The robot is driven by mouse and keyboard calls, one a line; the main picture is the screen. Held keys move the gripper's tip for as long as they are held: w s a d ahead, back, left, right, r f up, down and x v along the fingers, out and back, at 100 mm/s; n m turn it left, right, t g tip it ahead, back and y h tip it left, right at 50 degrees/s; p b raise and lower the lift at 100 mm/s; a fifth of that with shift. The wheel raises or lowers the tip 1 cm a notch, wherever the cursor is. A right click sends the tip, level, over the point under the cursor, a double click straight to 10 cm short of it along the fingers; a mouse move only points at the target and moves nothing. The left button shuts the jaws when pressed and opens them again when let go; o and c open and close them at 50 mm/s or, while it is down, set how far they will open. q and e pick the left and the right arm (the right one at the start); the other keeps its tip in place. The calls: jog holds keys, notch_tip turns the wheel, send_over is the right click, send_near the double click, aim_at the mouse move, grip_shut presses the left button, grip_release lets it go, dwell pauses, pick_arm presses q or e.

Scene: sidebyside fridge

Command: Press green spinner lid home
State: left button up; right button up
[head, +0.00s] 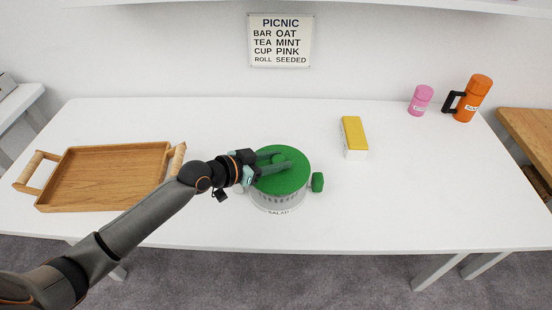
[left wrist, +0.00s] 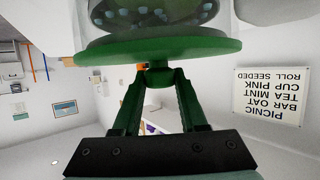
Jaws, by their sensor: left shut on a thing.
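The green spinner lid (head: 284,184) is a round disc with a small knob, over the mouth of the grey spinner bowl (head: 278,205) labelled SALAD. In the left wrist view, which is upside down, the lid (left wrist: 190,45) shows nearly edge-on with the slotted bowl (left wrist: 150,14) beyond it. My left gripper (head: 282,162) is shut on the lid's knob, its green fingers on either side; it also shows in the left wrist view (left wrist: 158,76). I cannot tell whether the lid sits fully against the rim. My right gripper is not in view.
A wooden tray (head: 105,178) lies on the white table at left. A yellow-topped white block (head: 354,138) lies right of the bowl. The table's right front is clear.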

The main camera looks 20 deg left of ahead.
pick_arm(q)
jog(key=o, duration=1.2)
jog(key=shift+s, duration=0.1)
jog(key=v, duration=1.2)
jog(key=shift+a, duration=0.15)
jog(key=shift+s+r, duration=0.1)
jog(key=shift+r, duration=0.05)
